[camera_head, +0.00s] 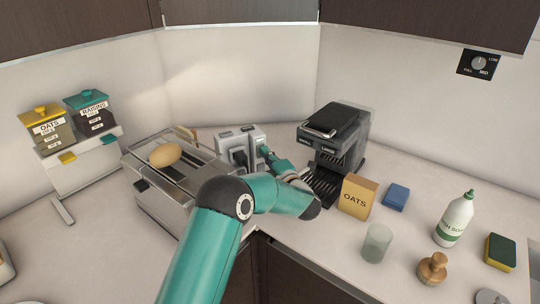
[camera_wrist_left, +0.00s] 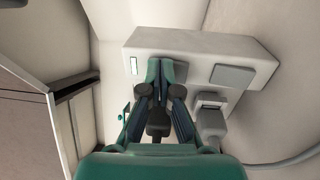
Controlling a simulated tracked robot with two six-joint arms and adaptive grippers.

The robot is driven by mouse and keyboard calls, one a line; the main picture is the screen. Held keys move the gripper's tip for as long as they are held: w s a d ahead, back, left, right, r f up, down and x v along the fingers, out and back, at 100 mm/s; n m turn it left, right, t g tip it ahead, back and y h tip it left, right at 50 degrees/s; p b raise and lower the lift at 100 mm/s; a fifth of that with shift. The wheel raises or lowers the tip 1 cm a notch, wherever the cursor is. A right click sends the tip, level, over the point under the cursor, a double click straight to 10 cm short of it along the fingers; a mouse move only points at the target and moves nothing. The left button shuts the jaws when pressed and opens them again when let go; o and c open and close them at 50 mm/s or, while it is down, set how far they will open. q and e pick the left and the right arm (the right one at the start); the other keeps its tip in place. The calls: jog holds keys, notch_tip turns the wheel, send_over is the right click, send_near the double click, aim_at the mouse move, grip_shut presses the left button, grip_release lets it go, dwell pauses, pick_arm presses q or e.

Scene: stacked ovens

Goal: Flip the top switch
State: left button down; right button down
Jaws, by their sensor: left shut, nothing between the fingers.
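A white wall socket box (camera_head: 225,143) stands at the back between the toaster and the coffee machine. In the left wrist view the socket box (camera_wrist_left: 205,45) fills the top, with a flat grey rocker (camera_wrist_left: 232,76) on its right and a small pale strip (camera_wrist_left: 133,65) on its left. Two dark plugs sit below; one plug (camera_wrist_left: 210,118) is clear and the other is partly between the fingers. My left gripper (camera_wrist_left: 167,66) is shut and empty, its tips over the box's left part, hiding what lies behind. In the head view the left gripper (camera_head: 265,151) is at the box's right side. Contact cannot be told.
A steel toaster (camera_head: 160,205) with a brown oval item (camera_head: 165,155) is left of the box. A black coffee machine (camera_head: 335,135) stands close on the right.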

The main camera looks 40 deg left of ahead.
pick_arm(q)
jog(key=r+b+v, duration=0.3)
jog(key=b+v, duration=0.2)
jog(key=v, duration=0.8)
jog(key=shift+d, duration=0.5)
jog(key=shift+s+r, duration=0.15)
